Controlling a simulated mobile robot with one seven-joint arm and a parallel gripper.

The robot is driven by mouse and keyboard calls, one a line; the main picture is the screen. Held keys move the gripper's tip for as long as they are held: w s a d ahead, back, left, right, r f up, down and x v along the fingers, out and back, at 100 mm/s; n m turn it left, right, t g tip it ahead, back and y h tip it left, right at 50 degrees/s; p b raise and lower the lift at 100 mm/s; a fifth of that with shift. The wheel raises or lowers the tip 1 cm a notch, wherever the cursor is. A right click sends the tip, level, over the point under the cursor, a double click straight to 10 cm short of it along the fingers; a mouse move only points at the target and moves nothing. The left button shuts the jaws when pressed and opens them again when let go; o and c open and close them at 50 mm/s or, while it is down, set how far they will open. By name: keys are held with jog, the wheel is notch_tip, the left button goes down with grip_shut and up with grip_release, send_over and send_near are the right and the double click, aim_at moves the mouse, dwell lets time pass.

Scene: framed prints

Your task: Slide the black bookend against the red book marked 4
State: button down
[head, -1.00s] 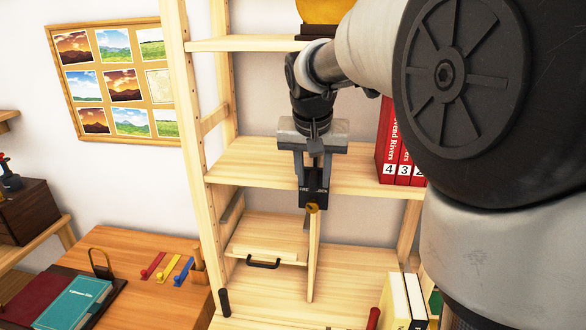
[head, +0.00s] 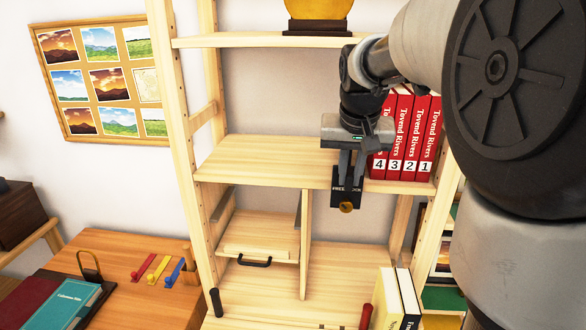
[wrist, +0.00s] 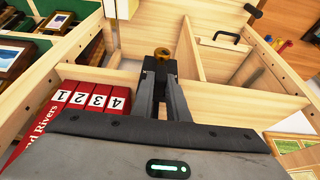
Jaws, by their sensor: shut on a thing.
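Red books stand on the middle shelf; the book marked 4 (head: 378,166) is the leftmost in the head view. It also shows in the wrist view (wrist: 118,103). My gripper (head: 347,182) is shut on the black bookend (head: 346,198), of which a black block with partly hidden white lettering and a brass knob shows at the shelf's front edge. In the wrist view the block (wrist: 150,64) is between my fingertips. It sits just left of the book marked 4 in the head view. The rest of the bookend is hidden, and I cannot tell whether it touches the book.
The shelf board (head: 255,160) is bare left of my gripper. A vertical divider (head: 306,245) and a drawer (head: 262,245) are below. A gold object (head: 319,10) stands on the shelf above. A side table (head: 130,250) holds books and coloured pegs.

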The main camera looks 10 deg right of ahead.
jog(key=d, duration=0.1)
jog(key=s+d, duration=0.1)
jog(key=d, duration=0.2)
jog(key=shift+s+d, duration=0.25)
jog(key=shift+d, duration=0.15)
jog(key=c, duration=1.7)
grip_release()
jog(key=shift+a, duration=0.1)
jog(key=v, duration=1.7)
jog(key=shift+s+r+p, duration=0.15)
jog(key=shift+r+p, duration=0.1)
jog(key=shift+p, duration=0.15)
